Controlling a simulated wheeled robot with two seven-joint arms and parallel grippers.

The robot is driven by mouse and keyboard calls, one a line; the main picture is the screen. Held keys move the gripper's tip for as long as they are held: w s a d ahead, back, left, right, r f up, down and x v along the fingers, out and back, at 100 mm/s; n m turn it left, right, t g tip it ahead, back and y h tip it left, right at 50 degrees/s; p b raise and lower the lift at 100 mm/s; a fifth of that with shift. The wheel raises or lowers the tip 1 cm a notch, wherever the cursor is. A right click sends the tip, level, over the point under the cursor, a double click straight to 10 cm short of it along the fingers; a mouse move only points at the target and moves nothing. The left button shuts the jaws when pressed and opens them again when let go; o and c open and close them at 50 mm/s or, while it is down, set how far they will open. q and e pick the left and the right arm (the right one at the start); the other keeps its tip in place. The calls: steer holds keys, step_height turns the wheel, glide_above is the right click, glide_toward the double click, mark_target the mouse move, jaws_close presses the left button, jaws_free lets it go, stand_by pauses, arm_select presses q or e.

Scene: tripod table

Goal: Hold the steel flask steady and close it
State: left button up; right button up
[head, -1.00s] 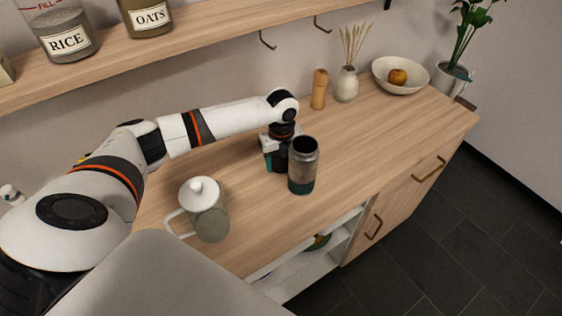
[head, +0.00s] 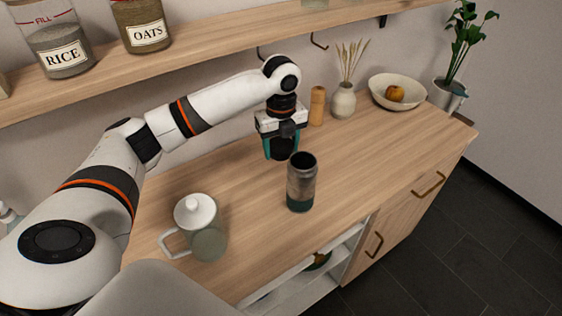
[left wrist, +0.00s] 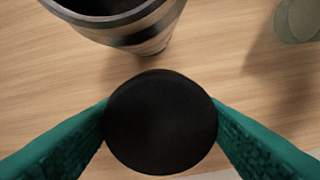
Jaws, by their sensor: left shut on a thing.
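The steel flask (head: 301,183) stands upright on the wooden counter, with a brushed steel body, a dark green base and an open, dark mouth. Its rim and side also show at the top of the left wrist view (left wrist: 150,32). My left gripper (head: 281,151) is behind the flask and a little left of it, apart from it. Its teal fingers are shut on a round black lid (left wrist: 160,122), which appears held above the counter. My right gripper is in neither view.
A green pitcher (head: 208,243) with a white lid stands at the counter's front left. A wooden mill (head: 317,105), a vase (head: 343,101) and a bowl (head: 381,91) with a fruit stand at the back. A shelf (head: 210,38) runs above. The counter's right side is clear.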

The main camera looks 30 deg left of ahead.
arm_select(q)
steer(key=w+d+b, duration=0.4)
steer(key=w+d, duration=0.8)
steer(key=w, duration=0.3)
steer(key=shift+d, duration=0.25)
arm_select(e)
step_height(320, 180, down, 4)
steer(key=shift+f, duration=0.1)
arm_select(q)
steer(key=shift+f, duration=0.1)
